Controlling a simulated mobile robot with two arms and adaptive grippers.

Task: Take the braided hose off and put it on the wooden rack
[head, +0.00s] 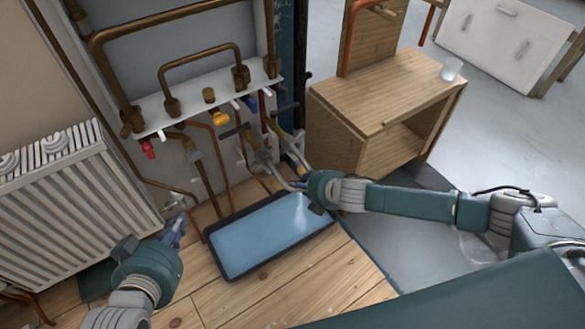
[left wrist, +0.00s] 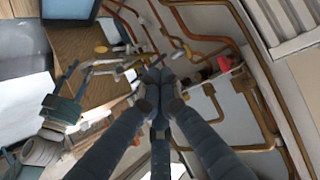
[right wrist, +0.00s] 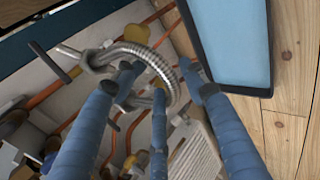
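The braided hose (right wrist: 160,66) is a silvery curved tube in the right wrist view, with metal fittings at its upper left end. In the head view it shows small by the valves, partly covered by my right gripper (head: 291,184). In the right wrist view my right gripper (right wrist: 160,72) has its fingers spread around the hose's curve; no firm grip shows. My left gripper (head: 179,228) is over the floor by the radiator, away from the hose. Its fingertips (left wrist: 157,75) come together with nothing visible between them. The wooden rack (head: 358,35) appears to be the upright board with pegs on the bench.
A blue tray (head: 222,268) lies on the wooden floor below the pipes. The wooden bench (head: 400,82) bears a clear cup (head: 451,69). A white radiator (head: 65,195) stands at left. Copper pipes and a valve manifold (head: 185,103) fill the wall.

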